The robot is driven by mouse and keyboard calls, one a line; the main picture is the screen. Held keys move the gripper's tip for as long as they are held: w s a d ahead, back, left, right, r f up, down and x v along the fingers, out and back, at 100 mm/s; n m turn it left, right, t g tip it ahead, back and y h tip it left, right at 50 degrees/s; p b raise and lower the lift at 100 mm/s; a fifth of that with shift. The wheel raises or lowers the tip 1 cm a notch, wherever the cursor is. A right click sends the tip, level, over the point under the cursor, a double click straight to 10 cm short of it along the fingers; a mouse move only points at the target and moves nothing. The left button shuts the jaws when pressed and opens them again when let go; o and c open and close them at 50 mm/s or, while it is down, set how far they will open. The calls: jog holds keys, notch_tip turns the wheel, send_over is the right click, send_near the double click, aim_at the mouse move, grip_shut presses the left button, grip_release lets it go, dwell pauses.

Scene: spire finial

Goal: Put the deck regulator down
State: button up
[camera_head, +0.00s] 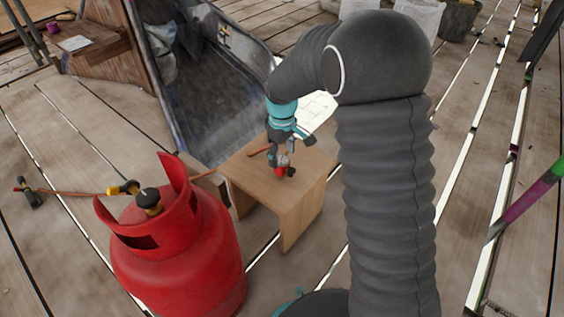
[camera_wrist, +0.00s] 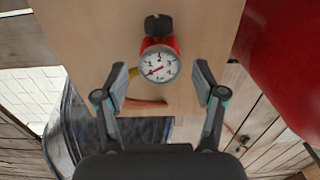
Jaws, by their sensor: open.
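The deck regulator (camera_wrist: 160,66) is a red fitting with a round white gauge and a black knob. It rests on the small wooden stool (camera_head: 307,196), and it also shows as a red piece in the head view (camera_head: 281,170). My gripper (camera_wrist: 161,82) is open, with one finger on each side of the gauge and a gap visible on both sides. In the head view my gripper (camera_head: 284,158) points down at the stool top, partly covering the regulator. The stool's pale top (camera_wrist: 90,25) fills much of the wrist view.
A red gas cylinder (camera_head: 190,250) with a brass and black valve fitting (camera_head: 148,200) stands left of the stool, close to it. An orange hose (camera_head: 75,192) runs from it along the plank deck. A dark metal chute (camera_head: 225,95) lies behind the stool. Deck planks have gaps.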

aim_at(282, 160)
notch_tip(282, 160, up, 6)
jog(key=shift+p, duration=0.35)
jog(key=shift+s+d+r, duration=0.1)
jog(key=shift+r, duration=0.2)
jog(key=s+d+r+m+t, duration=0.2)
jog(key=s+d+r+m, duration=0.2)
jog(key=s+d+r, duration=0.4)
jog(key=s+d+r+m+t, duration=0.25)
jog(key=s+d+r, duration=0.35)
jog(key=s, duration=0.5)
jog(key=s+d+m+t, duration=0.1)
jog(key=s+m, duration=0.3)
jog(key=s, duration=0.5)
jog(key=shift+d, duration=0.7)
notch_tip(282, 160, up, 6)
jog(key=p, duration=0.6)
